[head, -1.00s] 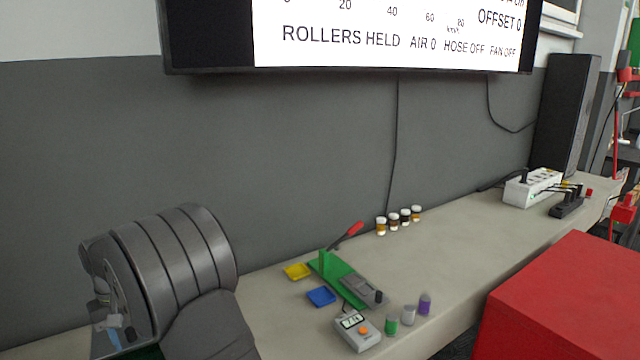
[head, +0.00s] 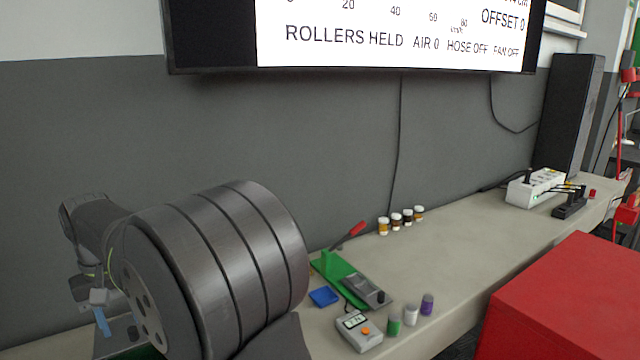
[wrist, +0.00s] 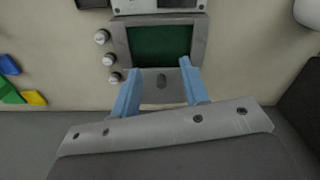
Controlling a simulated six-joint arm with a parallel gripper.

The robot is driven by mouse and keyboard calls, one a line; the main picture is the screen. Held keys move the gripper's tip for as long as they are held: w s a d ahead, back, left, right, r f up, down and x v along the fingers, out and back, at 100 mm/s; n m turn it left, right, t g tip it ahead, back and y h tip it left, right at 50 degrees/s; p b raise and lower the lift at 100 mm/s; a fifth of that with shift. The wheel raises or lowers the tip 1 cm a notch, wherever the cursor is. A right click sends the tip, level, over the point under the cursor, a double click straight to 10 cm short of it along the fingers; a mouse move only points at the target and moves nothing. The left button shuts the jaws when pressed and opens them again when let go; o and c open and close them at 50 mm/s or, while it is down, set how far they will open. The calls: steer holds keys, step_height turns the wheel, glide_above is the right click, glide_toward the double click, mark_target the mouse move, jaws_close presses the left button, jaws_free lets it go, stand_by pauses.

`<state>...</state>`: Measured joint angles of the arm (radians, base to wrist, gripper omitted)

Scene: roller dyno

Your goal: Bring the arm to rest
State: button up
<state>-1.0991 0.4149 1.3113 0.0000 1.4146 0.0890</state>
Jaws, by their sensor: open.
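My gripper (wrist: 158,82) shows in the wrist view with its two blue fingers apart and nothing between them. Beyond the fingertips is a grey unit with a dark green panel (wrist: 160,45) and several round knobs along its left side. I cannot tell whether the fingers touch it. In the head view my gripper (head: 102,318) is small at the lower left, its blue finger pointing down. My large grey arm links fill the lower left and hide part of the bench.
On the bench (head: 470,237) stand a green lever press (head: 335,265), a blue tray (head: 323,297), a scale (head: 358,332), several jars (head: 396,222) and small coloured cylinders (head: 411,316). A red cabinet (head: 570,300) is at right. The wall screen (head: 400,35) reads ROLLERS HELD.

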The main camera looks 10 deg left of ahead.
step_height(320, 180, up, 6)
steer(key=w+n, duration=0.1)
steer(key=shift+d, duration=0.25)
stand_by(0.4)
steer(key=shift+m, duration=0.5)
steer(key=f, duration=1)
steer(key=s+f, duration=0.1)
steer(key=f, duration=0.5)
steer(key=shift+a+f, duration=0.1)
steer(key=shift+a, duration=0.15)
steer(key=shift+w+a+f, duration=0.4)
steer(key=shift+a, duration=0.05)
steer(key=shift+d+r, duration=0.1)
